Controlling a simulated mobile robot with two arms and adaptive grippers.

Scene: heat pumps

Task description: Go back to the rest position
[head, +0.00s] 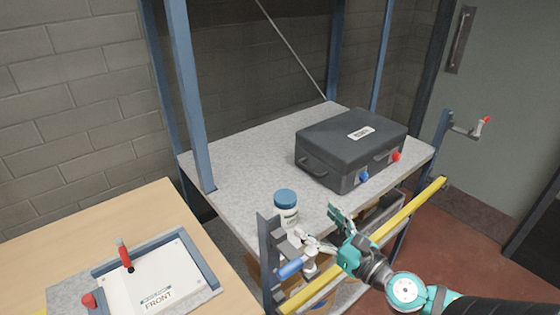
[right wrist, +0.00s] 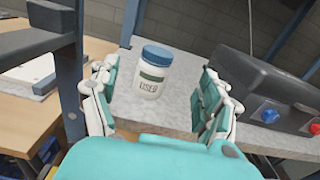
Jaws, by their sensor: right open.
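My right gripper (head: 325,230) is open and empty at the front edge of the grey shelf. Its arm comes in from the lower right. In the right wrist view its two fingers (right wrist: 155,100) stand wide apart. A white jar with a blue lid (head: 286,206) stands upright on the shelf, just beyond the fingers. In the right wrist view the jar (right wrist: 150,75) shows between the fingers, with a label reading "USED", and neither finger visibly touches it. My left gripper is in neither view.
A dark case (head: 350,145) with a blue and a red knob lies on the shelf (head: 235,155). A yellow rail (head: 405,212) and a blue-handled valve (head: 290,268) are at the shelf's front. A wooden table (head: 150,205) holds a panel marked "FRONT" (head: 165,280).

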